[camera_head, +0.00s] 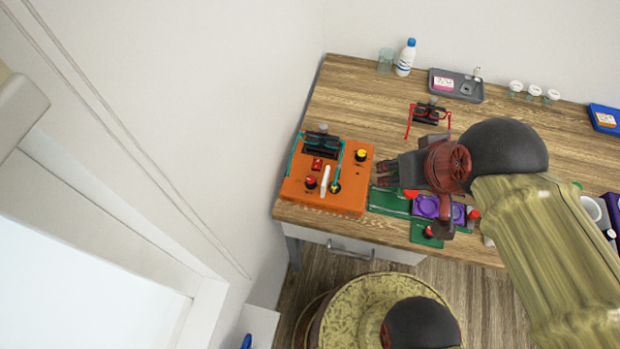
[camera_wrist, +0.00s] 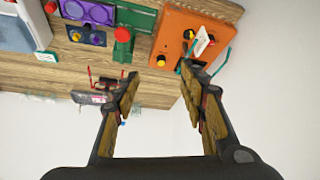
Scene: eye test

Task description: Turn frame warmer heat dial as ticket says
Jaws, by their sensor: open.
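An orange box (camera_head: 345,198), likely the frame warmer, sits at the table's left end. It bears a yellow-topped dial (camera_head: 361,155), a red-topped knob (camera_head: 311,181), another yellow knob (camera_head: 335,187) and a white upright piece (camera_head: 325,178). Teal-framed glasses lie across its dark slot. In the wrist view the orange box (camera_wrist: 178,22) is at the top, with a yellow knob (camera_wrist: 161,61) at its near edge. My gripper (camera_head: 385,174) is open and empty, just right of the box; its fingers also show in the wrist view (camera_wrist: 160,78). I cannot make out a readable ticket or dial marks.
A green base (camera_head: 388,200) with a purple block (camera_head: 427,206) stands right of the box, partly under my arm. Red glasses (camera_head: 408,121) are behind my gripper. A grey tray (camera_head: 470,95), a bottle (camera_head: 405,58) and a blue tray (camera_head: 603,129) stand further back.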

